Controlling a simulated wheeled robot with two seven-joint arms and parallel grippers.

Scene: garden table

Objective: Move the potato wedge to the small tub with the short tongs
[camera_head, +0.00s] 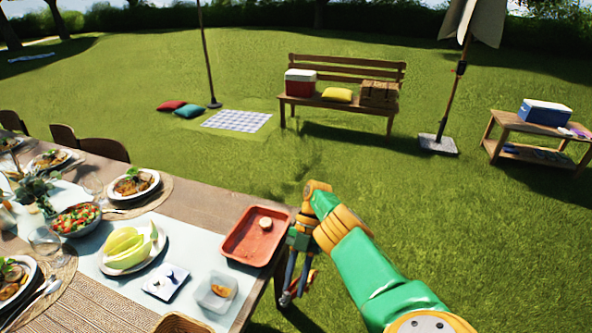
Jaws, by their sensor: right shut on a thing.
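A small clear tub (207,299) stands near the table's right edge. A golden-orange piece that looks like the potato wedge (221,291) lies in it. An orange-red tray (236,250) behind the tub holds a small pale round piece (265,224); I cannot tell what food it is. My right gripper (291,283) points down just off the table's right edge, beside the tray. It is shut on a thin thing, seemingly the short tongs (285,299), mostly hidden by the fingers. The tongs' tips are too small to make out. My left gripper is not in view.
A plate of green melon slices (130,248), a small white dish (166,282) and a salad bowl (76,219) stand left of the tub. Set plates line the table's far left. Open lawn lies right of the table.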

